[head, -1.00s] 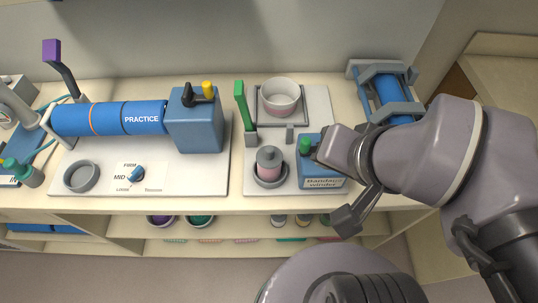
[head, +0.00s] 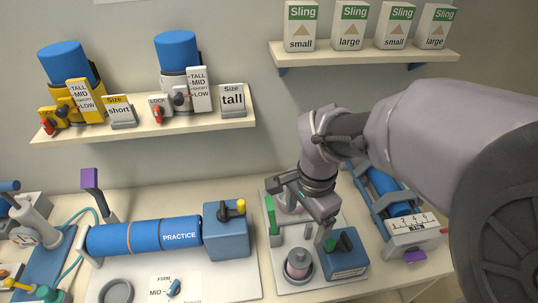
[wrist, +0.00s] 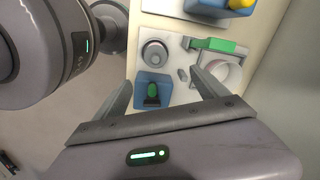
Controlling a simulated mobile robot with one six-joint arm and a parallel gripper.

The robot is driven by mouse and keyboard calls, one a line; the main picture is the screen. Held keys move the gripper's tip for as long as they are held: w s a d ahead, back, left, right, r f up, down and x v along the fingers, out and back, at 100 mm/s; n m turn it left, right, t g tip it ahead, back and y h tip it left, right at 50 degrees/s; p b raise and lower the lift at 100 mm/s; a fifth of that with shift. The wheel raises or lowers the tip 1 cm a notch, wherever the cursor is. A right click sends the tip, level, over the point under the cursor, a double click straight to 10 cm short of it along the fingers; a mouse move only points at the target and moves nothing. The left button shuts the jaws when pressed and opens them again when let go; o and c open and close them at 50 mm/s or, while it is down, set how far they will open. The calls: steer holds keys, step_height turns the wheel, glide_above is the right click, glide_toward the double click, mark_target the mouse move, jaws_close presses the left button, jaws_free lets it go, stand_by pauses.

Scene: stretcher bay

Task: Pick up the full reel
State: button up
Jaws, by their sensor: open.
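A small pink reel with a grey top (head: 299,262), which looks like the full reel, stands upright in a round grey holder on a white board. It also shows in the wrist view (wrist: 155,52). My gripper (head: 298,212) is open and empty above the rear of this board. In the wrist view the fingers (wrist: 163,85) are spread, with the winder (wrist: 153,92) between and below them.
A green lever (head: 271,215) stands at the board's left. The blue practice cylinder (head: 140,236) and its blue box (head: 226,232) are further left. A blue roll in a grey frame (head: 385,195) is to the right. Shelves hang on the wall behind.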

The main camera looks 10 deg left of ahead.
mark_target(300, 257)
steer(key=shift+m, duration=0.3)
steer(key=f+b, duration=0.1)
steer(key=f, duration=0.3)
steer(key=f+b, duration=0.1)
steer(key=f, duration=0.3)
steer(key=f+b, duration=0.1)
steer(key=f, duration=0.3)
steer(key=shift+w+d+f+b, duration=0.15)
steer(key=shift+w+b, duration=0.1)
steer(key=shift+b, duration=0.15)
steer(key=f, duration=0.2)
steer(key=f+b, duration=0.1)
steer(key=f, duration=0.1)
steer(key=f+b, duration=0.1)
steer(key=f, duration=0.1)
steer(key=shift+s+f, duration=0.1)
steer(key=shift+s, duration=0.3)
steer(key=shift+d, duration=0.1)
steer(key=shift+c, duration=0.4)
steer(key=c, duration=1.6)
steer(key=shift+o, duration=0.2)
steer(key=shift+r, duration=0.2)
